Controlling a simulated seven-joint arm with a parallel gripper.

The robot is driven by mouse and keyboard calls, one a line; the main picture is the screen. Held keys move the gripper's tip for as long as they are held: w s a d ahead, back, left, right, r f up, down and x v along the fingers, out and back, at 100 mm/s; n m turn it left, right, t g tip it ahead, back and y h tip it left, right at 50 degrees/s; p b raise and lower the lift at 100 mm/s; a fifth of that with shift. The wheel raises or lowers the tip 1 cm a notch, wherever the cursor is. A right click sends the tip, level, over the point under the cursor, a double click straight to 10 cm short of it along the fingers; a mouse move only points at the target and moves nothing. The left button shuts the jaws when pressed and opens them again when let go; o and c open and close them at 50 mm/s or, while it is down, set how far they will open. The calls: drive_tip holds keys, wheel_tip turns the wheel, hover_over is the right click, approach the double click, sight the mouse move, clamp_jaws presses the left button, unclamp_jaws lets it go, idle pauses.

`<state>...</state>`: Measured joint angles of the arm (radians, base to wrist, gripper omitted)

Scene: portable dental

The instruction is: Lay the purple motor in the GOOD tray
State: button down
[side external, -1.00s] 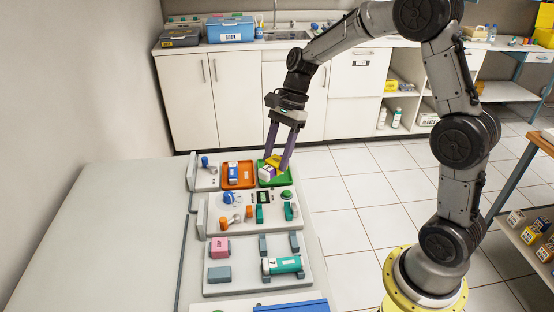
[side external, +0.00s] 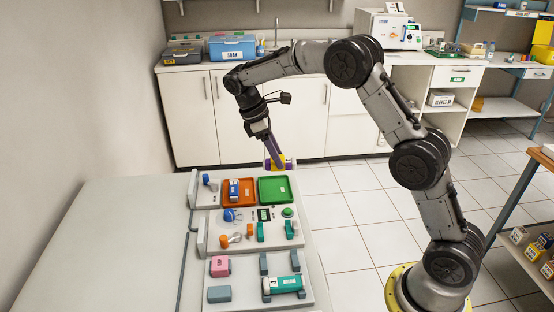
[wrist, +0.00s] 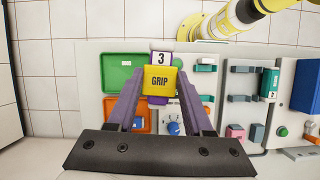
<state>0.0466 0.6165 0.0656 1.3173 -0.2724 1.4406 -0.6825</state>
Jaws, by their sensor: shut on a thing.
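The purple motor (side external: 291,163) has white end parts and a yellow block across its middle. In the wrist view it (wrist: 161,58) shows a "3" label, and the yellow block reads "GRIP". My gripper (side external: 273,157) is shut on that yellow block, with a purple finger on each side (wrist: 160,84). The motor is held up near the back edge of the green tray (side external: 275,189), apart from its floor. The green tray (wrist: 116,72) is empty. No GOOD label is readable on it.
An orange tray (side external: 226,199) holding a blue motor (side external: 234,188) sits left of the green tray. Fixtures with knobs and a green button (side external: 288,212) stand in front. A teal motor (side external: 284,284) lies on the front stand. The table's left part (side external: 110,250) is clear.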

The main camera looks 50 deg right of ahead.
drive_tip(key=n, duration=0.2)
drive_tip(key=w+d+n+t+h, duration=0.1)
drive_tip(key=n, duration=0.1)
drive_tip(key=shift+d+r+n, duration=0.1)
drive_tip(key=shift+d+n, duration=0.05)
drive_tip(key=shift+n, duration=0.15)
drive_tip(key=w+d+n+t, duration=0.1)
drive_tip(key=n+t, duration=0.1)
drive_tip(key=n, duration=0.2)
drive_tip(key=n+t, duration=0.4)
drive_tip(key=n, duration=0.6)
hover_over(274, 188)
drive_tip(key=s+a, duration=0.1)
drive_tip(key=s, duration=0.1)
drive_tip(key=shift+y, duration=0.4)
drive_tip(key=shift+w+a+f, duration=0.1)
drive_tip(key=shift+w+f, duration=0.05)
drive_tip(key=shift+f, duration=3.45)
drive_tip(key=shift+w+a+f, duration=0.1)
drive_tip(key=shift+f, duration=3.5)
drive_tip(key=shift+c, duration=1.1)
unclamp_jaws()
drive_tip(key=shift+r, duration=0.1)
